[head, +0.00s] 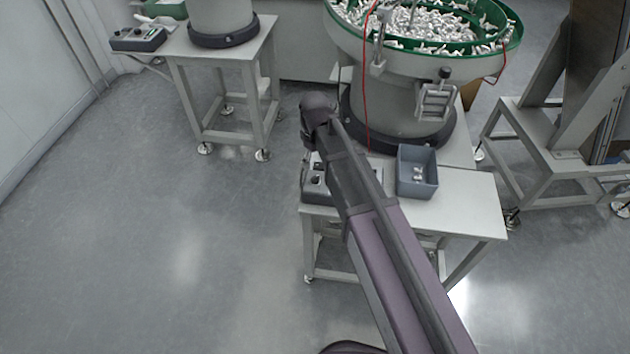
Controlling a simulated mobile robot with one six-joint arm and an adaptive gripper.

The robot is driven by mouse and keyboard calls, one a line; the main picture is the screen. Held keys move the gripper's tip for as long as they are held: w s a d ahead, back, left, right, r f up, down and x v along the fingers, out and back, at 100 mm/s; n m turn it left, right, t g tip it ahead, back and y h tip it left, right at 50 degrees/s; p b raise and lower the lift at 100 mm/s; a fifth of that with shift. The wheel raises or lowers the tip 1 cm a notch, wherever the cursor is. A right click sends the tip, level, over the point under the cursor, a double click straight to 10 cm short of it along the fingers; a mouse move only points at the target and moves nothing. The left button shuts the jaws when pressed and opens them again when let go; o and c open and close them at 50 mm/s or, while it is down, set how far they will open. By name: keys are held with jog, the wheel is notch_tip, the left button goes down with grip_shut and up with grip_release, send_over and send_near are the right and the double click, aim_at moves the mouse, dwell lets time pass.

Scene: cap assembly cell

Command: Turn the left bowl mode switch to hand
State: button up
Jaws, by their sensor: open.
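One control box (317,184) with dark knobs sits at the left end of the near table, partly covered by my arm. Another control box (138,38) with several small knobs stands on the far left table, beside the left bowl feeder's base (222,22). Which knob is the mode switch, and where it points, is too small to tell. My gripper (307,158) hangs down from the arm's end, just above the back left of the near control box. It is open and small in view; whether it touches the box cannot be told.
A large green-rimmed bowl (350,22) full of white parts stands behind the near table (460,205). A grey bin (417,185) with a few parts sits right of my arm. A metal frame (535,125) stands at right. Floor at left is clear.

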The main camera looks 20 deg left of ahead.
aim_at(315, 177)
jog(key=shift+f+b, duration=3.8)
jog(key=shift+f, duration=0.3)
grip_shut()
